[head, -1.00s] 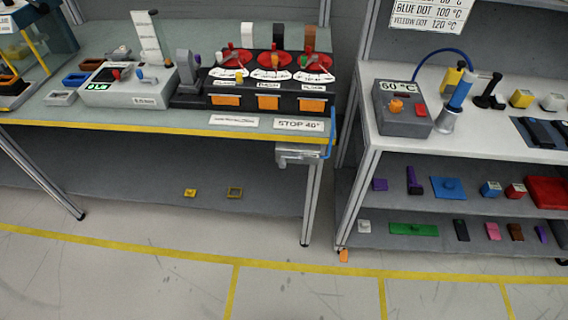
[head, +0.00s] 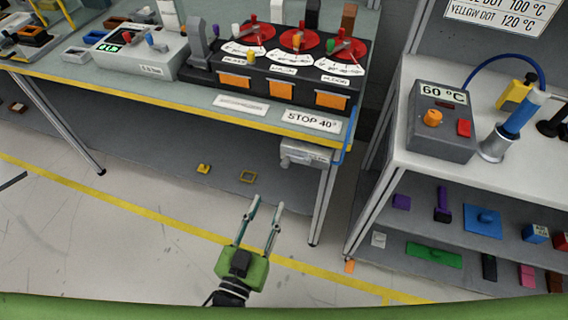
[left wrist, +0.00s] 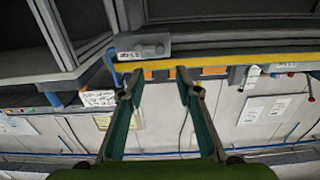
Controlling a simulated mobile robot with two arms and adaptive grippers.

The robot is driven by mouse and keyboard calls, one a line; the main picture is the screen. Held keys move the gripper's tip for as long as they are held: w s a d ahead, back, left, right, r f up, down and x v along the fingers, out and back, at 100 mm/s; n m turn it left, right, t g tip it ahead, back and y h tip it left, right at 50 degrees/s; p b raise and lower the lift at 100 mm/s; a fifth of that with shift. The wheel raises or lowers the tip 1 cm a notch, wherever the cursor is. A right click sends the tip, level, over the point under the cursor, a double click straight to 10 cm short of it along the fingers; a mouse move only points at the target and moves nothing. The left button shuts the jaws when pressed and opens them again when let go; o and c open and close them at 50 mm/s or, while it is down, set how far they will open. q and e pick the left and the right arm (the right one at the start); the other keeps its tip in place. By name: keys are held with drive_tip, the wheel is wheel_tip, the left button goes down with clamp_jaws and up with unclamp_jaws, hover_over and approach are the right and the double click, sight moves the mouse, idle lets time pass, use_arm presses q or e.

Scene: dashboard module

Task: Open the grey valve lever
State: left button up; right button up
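A grey upright lever-like part (head: 196,42) stands at the left end of the black dashboard module (head: 262,78) on the workbench in the head view. It looks like the grey valve lever, but its details are too small to be sure. My left gripper (head: 267,204) is in front of the bench and well apart from the lever, with its two fingers spread and nothing between them. The left wrist view shows the same open gripper (left wrist: 154,88) below the yellow bench edge. I cannot make out the lever there. My right gripper is in neither view.
The bench's yellow front edge (head: 170,109) lies between my gripper and the module. A grey box (head: 305,153) hangs under the bench's right end. A white-topped shelf unit (head: 400,160) stands to the right. The floor in front is clear.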

sight(284, 166)
use_arm(q)
drive_tip(key=p+x, duration=0.1)
drive_tip(key=x, duration=1.2)
drive_tip(key=shift+f, duration=0.1)
clamp_jaws()
